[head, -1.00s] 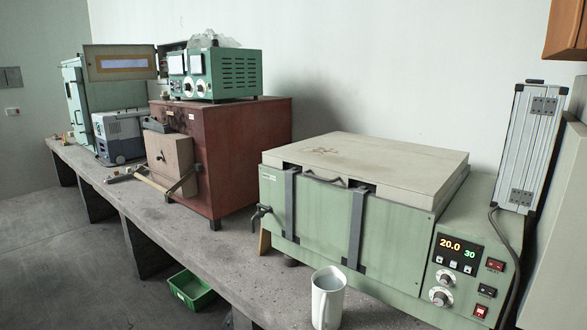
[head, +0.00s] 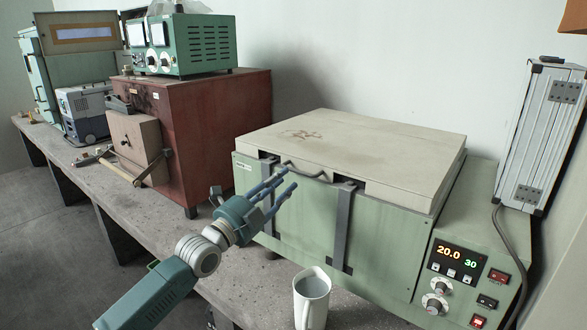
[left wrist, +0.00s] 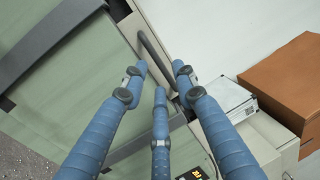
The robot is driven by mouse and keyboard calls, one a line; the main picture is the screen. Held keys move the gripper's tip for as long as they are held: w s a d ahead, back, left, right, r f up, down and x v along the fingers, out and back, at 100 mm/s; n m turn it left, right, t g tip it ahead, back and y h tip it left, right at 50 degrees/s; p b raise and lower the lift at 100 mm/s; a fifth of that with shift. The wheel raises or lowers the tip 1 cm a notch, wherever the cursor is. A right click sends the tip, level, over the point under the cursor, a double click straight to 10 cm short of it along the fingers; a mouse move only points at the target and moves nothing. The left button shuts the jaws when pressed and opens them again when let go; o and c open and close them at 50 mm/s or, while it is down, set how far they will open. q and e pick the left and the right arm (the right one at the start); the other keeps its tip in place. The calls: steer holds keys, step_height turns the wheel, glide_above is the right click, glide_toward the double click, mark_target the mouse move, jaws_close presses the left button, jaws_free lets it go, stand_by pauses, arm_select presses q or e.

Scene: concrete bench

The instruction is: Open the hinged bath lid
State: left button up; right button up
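The green bath (head: 392,232) stands on the bench with its cream hinged lid (head: 370,148) lying flat and shut on top. A dark bar handle (head: 308,172) sits at the lid's front edge; it also shows in the left wrist view (left wrist: 152,52). My left gripper (head: 287,180) has three blue fingers, spread and empty, in front of the bath just left of the handle. In the left wrist view the fingertips (left wrist: 159,74) point at the handle, with one finger on each side and one below; contact cannot be told. My right gripper is not in view.
A white mug (head: 312,300) stands on the bench in front of the bath. A silver case (head: 540,135) stands upright at the right, with a dark cable. A red-brown furnace box (head: 215,130) with a green instrument (head: 205,45) on top stands to the left.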

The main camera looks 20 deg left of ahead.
mark_target(296, 172)
arm_select(q)
steer(key=shift+p+x, duration=0.3)
steer(key=shift+x, duration=2.85)
steer(key=shift+w+f, duration=0.1)
steer(key=shift+f, duration=0.1)
steer(key=shift+c, duration=0.3)
jaws_close()
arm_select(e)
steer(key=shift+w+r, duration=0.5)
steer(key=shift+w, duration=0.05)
